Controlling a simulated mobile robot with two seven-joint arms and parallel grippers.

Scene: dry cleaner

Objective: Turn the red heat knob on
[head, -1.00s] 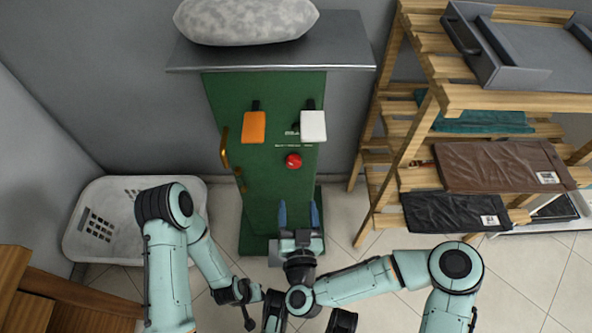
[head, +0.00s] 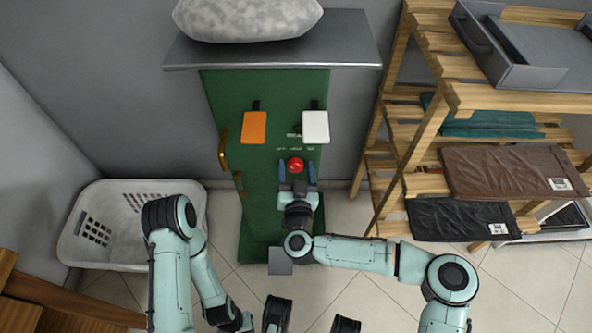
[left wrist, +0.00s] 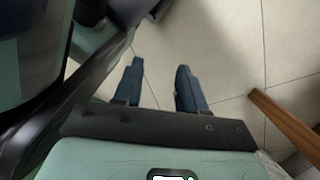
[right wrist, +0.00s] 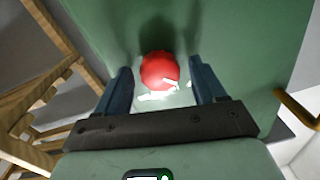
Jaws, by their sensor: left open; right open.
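The red heat knob (head: 295,165) is a round red knob on the front of the green cabinet (head: 262,215). It also shows in the right wrist view (right wrist: 160,71), with a white marking on it. My right gripper (head: 297,172) is open, with its blue fingers on either side of the knob in the head view. In the right wrist view the knob lies between and just beyond the fingertips, and I see gaps on both sides. My left gripper (left wrist: 161,80) is open and empty above the tiled floor in the left wrist view.
An orange tag (head: 254,127) and a white tag (head: 315,126) hang above the knob. A brass handle (head: 223,150) is on the cabinet's left side. A wooden shelf (head: 425,150) with folded garments stands right. A white basket (head: 80,245) stands left.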

